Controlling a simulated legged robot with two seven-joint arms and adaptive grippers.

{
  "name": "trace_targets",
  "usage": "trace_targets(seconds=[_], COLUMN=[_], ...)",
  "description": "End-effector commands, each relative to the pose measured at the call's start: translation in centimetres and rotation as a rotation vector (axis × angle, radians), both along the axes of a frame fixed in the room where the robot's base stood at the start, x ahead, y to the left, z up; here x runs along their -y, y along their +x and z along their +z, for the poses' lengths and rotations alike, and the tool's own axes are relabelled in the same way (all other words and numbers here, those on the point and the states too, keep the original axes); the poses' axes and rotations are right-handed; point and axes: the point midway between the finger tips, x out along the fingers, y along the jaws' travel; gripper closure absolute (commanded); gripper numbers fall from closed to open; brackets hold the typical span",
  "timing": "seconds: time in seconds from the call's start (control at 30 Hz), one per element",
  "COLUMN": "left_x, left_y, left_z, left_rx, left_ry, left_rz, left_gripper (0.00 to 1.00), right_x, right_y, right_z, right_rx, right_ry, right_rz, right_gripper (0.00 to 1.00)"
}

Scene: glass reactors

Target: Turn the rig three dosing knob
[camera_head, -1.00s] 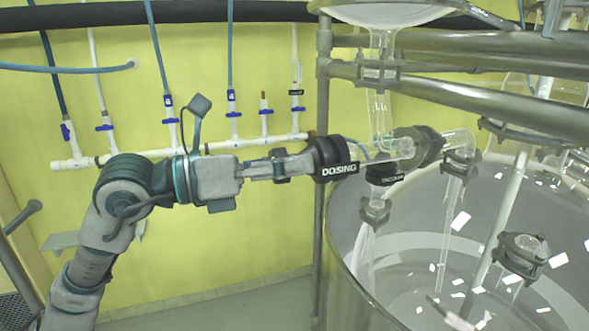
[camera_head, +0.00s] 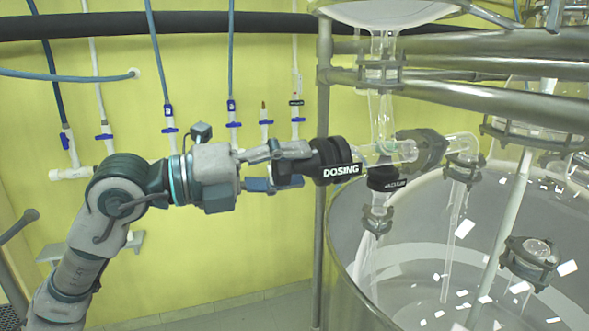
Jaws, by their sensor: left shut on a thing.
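The dosing knob (camera_head: 331,152) is black, with a white-lettered DOSING label, and sits on the left end of a horizontal glass fitting (camera_head: 388,153). My left gripper (camera_head: 308,165) comes in from the left, level with the knob. Its fingers are shut on the knob's left side, one along the top and one lower down. The knob partly hides the fingertips. My right gripper is not in view.
A second black labelled knob (camera_head: 383,178) hangs just below the glass fitting. The large glass vessel (camera_head: 400,255) and metal rails (camera_head: 480,98) fill the right. A vertical post (camera_head: 319,230) stands behind the knob. White pipes with blue valves (camera_head: 169,130) line the yellow wall.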

Motion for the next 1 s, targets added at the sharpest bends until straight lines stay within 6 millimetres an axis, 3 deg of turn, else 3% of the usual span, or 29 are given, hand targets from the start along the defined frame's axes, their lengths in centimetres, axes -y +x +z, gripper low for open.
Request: trace_targets(seconds=[0.6, 0.63, 0.73, 1.0], left_x=[0.02, 0.02, 0.03, 0.37], left_y=[0.26, 0.26, 0.24, -0.02], left_z=[-0.49, -0.49, -0.43, -0.17], left_rx=[-0.051, -0.051, -0.049, -0.045], left_ry=[-0.005, -0.005, -0.007, -0.008], left_rz=[0.003, 0.003, 0.002, 0.001], left_gripper=[0.85, 0.48, 0.24, 0.24], right_x=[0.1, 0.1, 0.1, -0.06], right_y=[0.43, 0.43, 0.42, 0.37], right_z=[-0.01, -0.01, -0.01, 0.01], right_rx=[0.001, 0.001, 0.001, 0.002], right_ry=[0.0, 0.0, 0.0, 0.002], right_rz=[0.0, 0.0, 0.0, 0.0], right_gripper=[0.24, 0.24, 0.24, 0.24])
